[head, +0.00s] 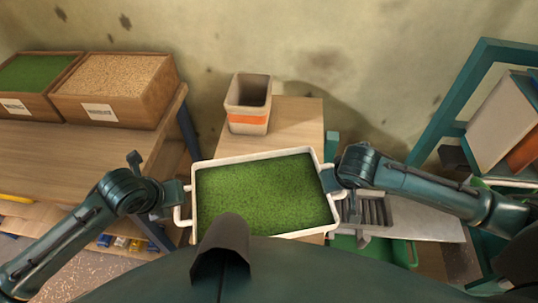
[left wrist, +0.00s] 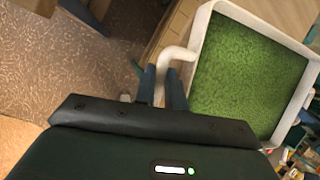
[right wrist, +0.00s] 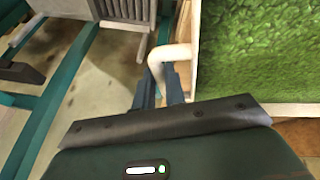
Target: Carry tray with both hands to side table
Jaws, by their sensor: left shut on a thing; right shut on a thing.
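The tray (head: 268,155) is white-rimmed with a green grainy fill and a looped handle on each short side. It is held level in front of me, over the near part of the small wooden side table (head: 297,115); I cannot tell whether it touches the top. My left gripper (head: 182,200) is shut on the tray's left handle (left wrist: 174,62). My right gripper (head: 331,181) is shut on the right handle (right wrist: 167,54). The tray's rim also shows in the left wrist view (left wrist: 262,22) and the right wrist view (right wrist: 260,109).
A beige bin with an orange band (head: 248,104) stands at the back of the side table. At left, a wooden bench (head: 90,150) holds two labelled boxes, one with green fill (head: 35,75), one with tan grain (head: 115,75). A teal-framed rack (head: 465,95) stands at right.

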